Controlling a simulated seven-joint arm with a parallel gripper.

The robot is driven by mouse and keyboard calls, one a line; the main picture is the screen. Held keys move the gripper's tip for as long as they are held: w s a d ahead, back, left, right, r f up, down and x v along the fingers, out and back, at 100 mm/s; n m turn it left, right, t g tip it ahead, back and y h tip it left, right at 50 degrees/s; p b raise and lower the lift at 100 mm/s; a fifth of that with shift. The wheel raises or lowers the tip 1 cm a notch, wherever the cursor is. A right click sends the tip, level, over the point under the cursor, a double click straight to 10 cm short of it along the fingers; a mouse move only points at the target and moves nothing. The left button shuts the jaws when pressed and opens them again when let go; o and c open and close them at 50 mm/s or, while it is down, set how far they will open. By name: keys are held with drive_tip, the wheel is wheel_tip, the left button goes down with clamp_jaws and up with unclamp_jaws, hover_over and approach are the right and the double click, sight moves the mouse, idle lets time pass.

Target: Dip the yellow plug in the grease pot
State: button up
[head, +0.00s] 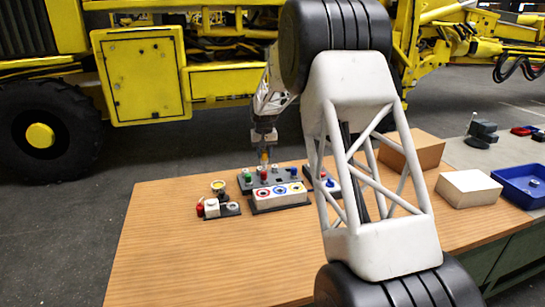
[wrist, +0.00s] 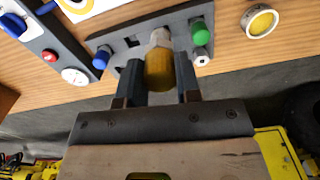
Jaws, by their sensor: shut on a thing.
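My gripper (head: 264,146) is over the grey rack at the back of the wooden table. It is shut on the yellow plug (wrist: 159,70), which has a pale end and sits between the two fingers (wrist: 162,80) in the wrist view. The plug shows as a small yellow spot (head: 264,158) in the head view. I cannot tell whether its lower end is clear of the rack. The grease pot (head: 218,185), a round pale pot with yellow inside, stands left of the rack. It also shows at upper right in the wrist view (wrist: 261,23).
The grey rack (wrist: 128,48) holds a blue plug (wrist: 101,59) and a green plug (wrist: 200,34). A white block with coloured rings (head: 281,194) stands in front. A small dark tray with red and white parts (head: 218,209) is at left. The front left table is clear.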

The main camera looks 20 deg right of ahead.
drive_tip(key=s+a+r, duration=0.4)
drive_tip(key=a, duration=0.5)
drive_tip(key=w+a+f+m, duration=0.1)
drive_tip(key=w+a+f, duration=0.7)
drive_tip(key=w, duration=0.5)
drive_tip(key=shift+a, duration=0.95)
drive_tip(key=shift+f, duration=0.15)
drive_tip(key=shift+f, duration=2.3)
drive_tip(key=shift+f, duration=1.75)
idle(0.7)
